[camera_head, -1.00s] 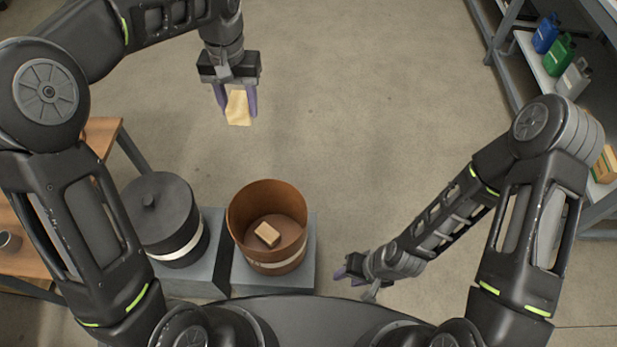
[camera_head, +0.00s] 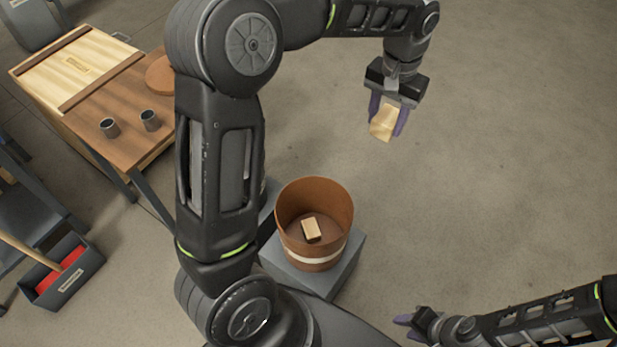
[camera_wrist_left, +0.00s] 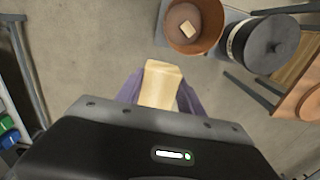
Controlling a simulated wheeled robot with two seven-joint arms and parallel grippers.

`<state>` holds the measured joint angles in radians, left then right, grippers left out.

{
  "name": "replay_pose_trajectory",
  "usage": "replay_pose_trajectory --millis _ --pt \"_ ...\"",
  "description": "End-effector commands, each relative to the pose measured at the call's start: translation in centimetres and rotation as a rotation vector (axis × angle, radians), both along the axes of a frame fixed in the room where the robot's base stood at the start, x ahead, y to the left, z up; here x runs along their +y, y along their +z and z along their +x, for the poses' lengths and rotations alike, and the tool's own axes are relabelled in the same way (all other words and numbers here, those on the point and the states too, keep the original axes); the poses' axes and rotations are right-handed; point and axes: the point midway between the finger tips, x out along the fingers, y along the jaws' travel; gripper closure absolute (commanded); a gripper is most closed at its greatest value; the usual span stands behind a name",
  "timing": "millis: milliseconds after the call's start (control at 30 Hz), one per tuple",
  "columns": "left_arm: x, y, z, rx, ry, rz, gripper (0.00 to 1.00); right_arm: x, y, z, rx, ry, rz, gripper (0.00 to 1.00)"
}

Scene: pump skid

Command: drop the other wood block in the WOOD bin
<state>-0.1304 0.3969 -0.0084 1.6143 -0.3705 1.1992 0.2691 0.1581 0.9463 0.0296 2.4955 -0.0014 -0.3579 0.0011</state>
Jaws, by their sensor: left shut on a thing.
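A pale wood block (camera_head: 384,123) is held between the purple fingers of my left gripper (camera_head: 388,118), high over the floor. It also shows between the fingers in the left wrist view (camera_wrist_left: 161,84). A round brown open bin (camera_head: 315,200) with a white band stands below and left of this gripper. Its band's lettering cannot be read. Another small wood block (camera_head: 311,229) lies on the bin's floor. The bin also shows at the top of the left wrist view (camera_wrist_left: 168,32). My right gripper (camera_head: 408,329) is low, right of the bin; its fingers look apart and empty.
The bin stands on a grey plinth (camera_head: 345,272). A dark lidded bin (camera_wrist_left: 262,42) stands beside it. A wooden table (camera_head: 135,120) with two dark cups is at left. A dark box (camera_head: 62,275) with red contents is at lower left. Floor to the right is clear.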

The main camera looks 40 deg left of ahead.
Motion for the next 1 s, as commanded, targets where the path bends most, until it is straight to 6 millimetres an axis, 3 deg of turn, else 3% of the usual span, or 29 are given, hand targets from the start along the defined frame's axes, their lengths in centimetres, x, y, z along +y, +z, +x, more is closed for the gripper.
replay_pose_trajectory --millis 167,267,500,700,800,1000 --pt "1.4 -2.0 -0.6 0.003 -0.060 0.002 0.96 0.0 -1.1 0.0 0.000 0.000 0.000 0.64" --pt "3.2 -4.7 -1.5 0.004 -0.158 0.003 0.96 0.0 -2.6 0.0 0.000 0.000 -0.001 0.64" --pt "9.1 -13.8 -5.8 0.007 -0.539 0.003 0.96 -0.1 -7.1 0.0 -0.001 0.001 -0.001 0.64" --pt "12.3 -19.2 -9.8 0.003 -0.831 0.000 0.96 -0.1 -9.7 0.0 -0.002 0.002 -0.002 0.64" --pt "12.9 -20.3 -10.8 0.001 -0.908 -0.001 0.96 -0.1 -10.1 0.0 -0.002 0.002 -0.002 0.64" --pt "13.1 -20.4 -11.0 -0.001 -0.940 0.000 0.96 -0.1 -9.9 0.0 -0.002 0.003 -0.002 0.64"
